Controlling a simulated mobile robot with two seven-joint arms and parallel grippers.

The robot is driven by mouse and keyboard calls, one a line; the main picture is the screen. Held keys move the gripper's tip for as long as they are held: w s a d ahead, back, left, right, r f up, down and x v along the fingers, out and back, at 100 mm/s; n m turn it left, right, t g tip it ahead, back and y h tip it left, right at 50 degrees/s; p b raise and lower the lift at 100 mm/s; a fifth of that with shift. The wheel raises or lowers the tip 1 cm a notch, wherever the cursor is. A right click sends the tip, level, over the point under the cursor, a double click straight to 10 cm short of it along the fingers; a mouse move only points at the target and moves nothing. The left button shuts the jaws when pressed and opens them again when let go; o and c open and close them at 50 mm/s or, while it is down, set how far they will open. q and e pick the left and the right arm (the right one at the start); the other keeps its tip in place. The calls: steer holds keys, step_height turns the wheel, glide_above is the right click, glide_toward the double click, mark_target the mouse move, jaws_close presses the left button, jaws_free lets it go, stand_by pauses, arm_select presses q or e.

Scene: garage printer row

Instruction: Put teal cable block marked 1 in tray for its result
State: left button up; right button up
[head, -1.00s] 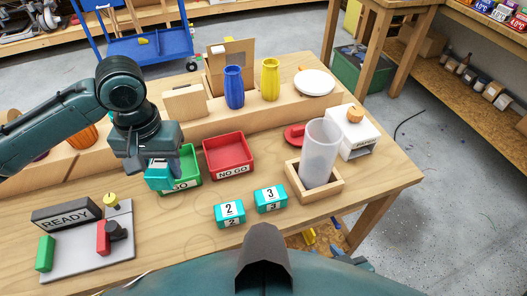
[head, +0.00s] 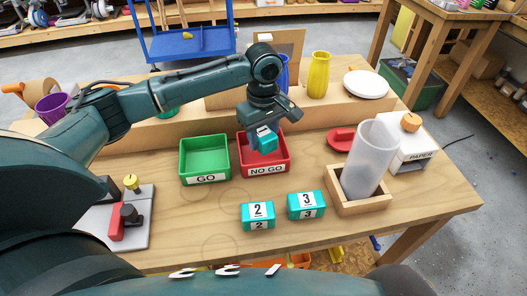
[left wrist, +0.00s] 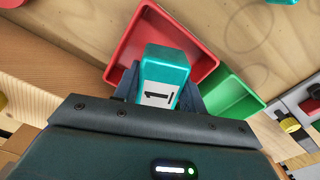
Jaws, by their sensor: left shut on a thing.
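My left gripper (head: 262,130) is shut on the teal cable block marked 1 (head: 267,144) and holds it over the red NO GO tray (head: 265,170). In the left wrist view the block (left wrist: 164,78) shows its white label with a 1, between the fingers and in front of the red tray (left wrist: 150,27). I cannot tell how high it is above the tray floor. The green GO tray (head: 205,160) stands just left of the red one and looks empty; it also shows in the left wrist view (left wrist: 232,97). My right gripper is not in view.
Teal blocks marked 2 (head: 258,215) and 3 (head: 306,205) sit in front of the trays. A clear cylinder (head: 371,160) stands in a wooden holder (head: 360,205) at right, beside a white PAPER box (head: 408,150). A yellow vase (head: 319,75) stands on the ledge behind.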

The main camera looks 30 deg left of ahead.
mark_target(264, 159)
arm_select(q)
step_height(264, 159, down, 5)
steer(key=shift+r, duration=0.2)
steer(key=shift+f, duration=0.1)
steer(key=o, duration=1.1)
step_height(264, 159, up, 12)
steer(key=shift+r+p, duration=0.15)
steer(key=shift+p, duration=0.2)
